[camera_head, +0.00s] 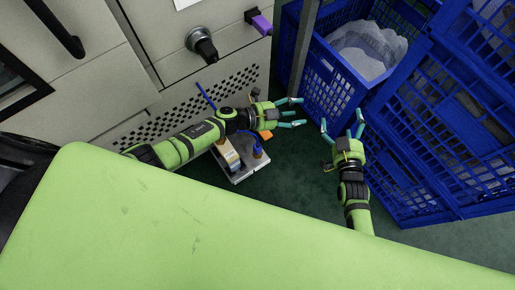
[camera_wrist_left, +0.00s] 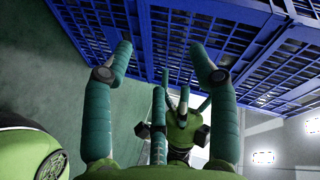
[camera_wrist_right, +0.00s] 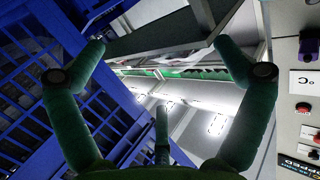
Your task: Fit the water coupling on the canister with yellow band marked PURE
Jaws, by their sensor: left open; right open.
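My left gripper (camera_head: 303,112) is open and empty, reaching right over the dark green floor. My right gripper (camera_head: 342,118) is open and empty just right of it, fingers pointing up the picture. The left wrist view shows the left fingers (camera_wrist_left: 165,65) spread, with my right gripper between and beyond them. The right wrist view shows the right fingers (camera_wrist_right: 160,55) spread around nothing. Below my left arm a white-and-orange container (camera_head: 228,155) and a blue-topped item (camera_head: 257,151) stand in a tray. No PURE mark or yellow band is readable; I cannot identify the canister or coupling.
The grey tray (camera_head: 236,180) sits on the floor, partly behind my left arm. Blue crates (camera_head: 410,160) stand close at the right; one holds a translucent bag (camera_head: 367,50).

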